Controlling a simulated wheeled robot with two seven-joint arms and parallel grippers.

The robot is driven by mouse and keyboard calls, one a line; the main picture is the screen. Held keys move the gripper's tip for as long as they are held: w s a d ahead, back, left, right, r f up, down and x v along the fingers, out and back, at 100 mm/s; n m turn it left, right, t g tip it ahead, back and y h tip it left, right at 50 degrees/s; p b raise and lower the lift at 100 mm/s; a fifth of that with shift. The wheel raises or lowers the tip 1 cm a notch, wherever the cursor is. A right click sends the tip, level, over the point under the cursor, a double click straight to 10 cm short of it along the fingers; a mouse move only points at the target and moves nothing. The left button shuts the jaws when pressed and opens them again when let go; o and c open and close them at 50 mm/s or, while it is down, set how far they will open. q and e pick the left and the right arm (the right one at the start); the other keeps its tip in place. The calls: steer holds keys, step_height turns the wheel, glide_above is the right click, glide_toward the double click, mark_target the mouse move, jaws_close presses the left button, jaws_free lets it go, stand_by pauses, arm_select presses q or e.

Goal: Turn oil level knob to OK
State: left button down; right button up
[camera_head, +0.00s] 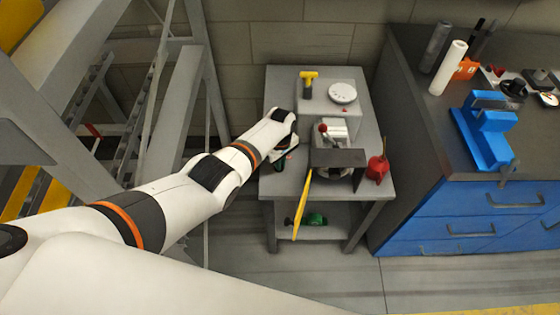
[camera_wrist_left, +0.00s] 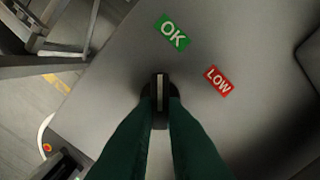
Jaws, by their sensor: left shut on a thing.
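The oil level knob (camera_wrist_left: 159,88) is small and black with a pale line along its top. It sits on a grey surface between the dark green fingers of my left gripper (camera_wrist_left: 160,108), which is shut on it. The pale line runs nearly upright in the left wrist view, roughly toward the green OK label (camera_wrist_left: 172,31). In the head view my left gripper (camera_head: 284,161) is at the left side of the grey cart (camera_head: 272,189); the knob cannot be made out there. My right gripper is not in view.
On the cart are a yellow-handled part (camera_head: 309,79), a white round dial (camera_head: 342,93), a red-knobbed lever (camera_head: 323,128) and a red oil can (camera_head: 377,168). A long yellow bar (camera_head: 302,203) slants at its front. A blue workbench (camera_head: 460,218) stands to the right.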

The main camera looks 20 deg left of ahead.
arm_select(q)
steer(key=shift+n, duration=0.3)
steer(key=c, duration=1.5)
jaws_free()
steer(key=shift+r, duration=0.1)
steer(key=shift+r+p, duration=0.3)
step_height(320, 180, up, 5)
steer(key=shift+f+p, duration=0.1)
steer(key=shift+p, duration=1.15)
step_height(320, 180, up, 6)
steer(key=shift+r+p, duration=0.25)
steer(key=shift+p, duration=0.1)
